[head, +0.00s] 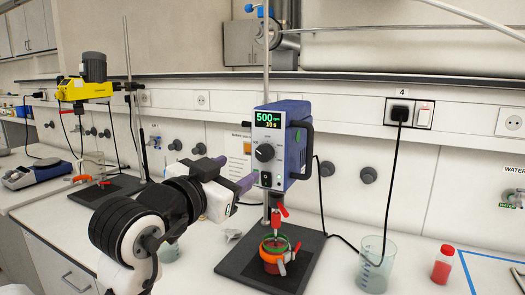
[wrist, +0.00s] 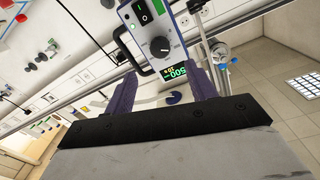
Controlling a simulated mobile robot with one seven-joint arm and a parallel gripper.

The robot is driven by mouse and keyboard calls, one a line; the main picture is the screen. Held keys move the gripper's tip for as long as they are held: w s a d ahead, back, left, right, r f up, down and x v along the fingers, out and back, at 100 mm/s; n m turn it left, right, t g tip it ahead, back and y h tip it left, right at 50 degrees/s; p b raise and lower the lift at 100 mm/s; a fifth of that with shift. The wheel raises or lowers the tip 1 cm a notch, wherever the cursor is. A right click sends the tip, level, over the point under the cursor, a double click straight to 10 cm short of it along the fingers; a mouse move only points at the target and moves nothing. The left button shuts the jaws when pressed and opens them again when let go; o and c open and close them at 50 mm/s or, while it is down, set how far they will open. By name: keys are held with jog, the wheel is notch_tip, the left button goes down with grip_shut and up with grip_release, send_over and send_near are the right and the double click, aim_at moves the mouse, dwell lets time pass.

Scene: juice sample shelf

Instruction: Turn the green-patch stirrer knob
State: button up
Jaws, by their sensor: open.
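The blue and grey overhead stirrer (head: 296,140) stands on a rod behind a dark base plate. Its display (head: 267,120) reads 500 in green. Its round black knob (head: 265,152) sits below the display, with a black switch (head: 265,179) lower down. My gripper (head: 238,170) is open and empty, its purple fingers pointing at the stirrer's front from the left. In the wrist view the knob (wrist: 160,47) lies just beyond the fingertips (wrist: 163,74), roughly between them. The fingers look apart from the knob.
A vessel with red clamps (head: 274,255) stands under the stirrer on the base plate (head: 235,262). A beaker (head: 375,265) and a red-capped bottle (head: 443,264) stand at the right. A yellow stirrer (head: 85,88) is at the left. A black cable (head: 388,185) hangs by the beaker.

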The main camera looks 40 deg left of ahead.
aim_at(261, 155)
jog(key=w+p, duration=0.1)
jog(key=w, duration=0.2)
jog(key=w+a+p, duration=0.1)
jog(key=w, duration=0.2)
jog(key=w+a+p, duration=0.1)
jog(key=w, duration=0.3)
jog(key=c, duration=1)
